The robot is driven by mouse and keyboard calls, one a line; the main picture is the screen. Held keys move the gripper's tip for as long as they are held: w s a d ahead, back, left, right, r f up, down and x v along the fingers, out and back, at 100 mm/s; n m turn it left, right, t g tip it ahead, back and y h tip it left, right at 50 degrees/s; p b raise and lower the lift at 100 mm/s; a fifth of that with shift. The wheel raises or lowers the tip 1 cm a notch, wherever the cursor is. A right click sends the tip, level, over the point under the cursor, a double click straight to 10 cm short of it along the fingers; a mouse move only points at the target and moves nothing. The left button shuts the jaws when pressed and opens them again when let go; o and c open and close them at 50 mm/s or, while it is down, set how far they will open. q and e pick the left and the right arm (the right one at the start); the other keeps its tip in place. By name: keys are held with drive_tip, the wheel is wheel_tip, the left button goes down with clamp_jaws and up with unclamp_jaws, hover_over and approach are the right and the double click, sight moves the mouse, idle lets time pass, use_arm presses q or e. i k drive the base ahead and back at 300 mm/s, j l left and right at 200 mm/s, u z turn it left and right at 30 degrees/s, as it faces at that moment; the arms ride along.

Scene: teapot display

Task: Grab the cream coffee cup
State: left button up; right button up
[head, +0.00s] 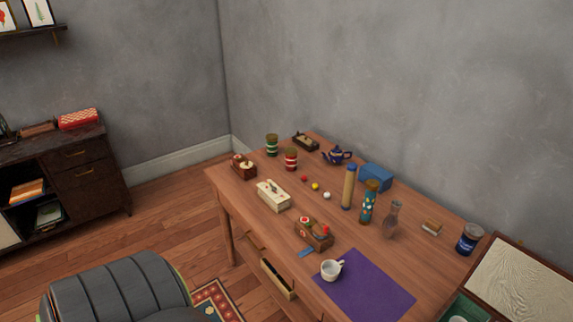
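The cream coffee cup (330,270) stands upright near the front edge of the wooden table, at the left corner of a purple mat (368,290). Its handle points to the right and up in the picture. The cup looks empty from here, though its inside is small in view. Neither of my grippers shows in the head view, and nothing touches the cup.
The table (240,196) also holds a small wooden box (318,241) behind the cup, a cream box (272,197), a blue teapot (337,156), a glass vase (392,222) and a dark blue jar (469,240). A grey chair (118,290) stands at lower left.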

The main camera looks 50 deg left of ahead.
sight(331, 270)
drive_tip(key=u, duration=1.1)
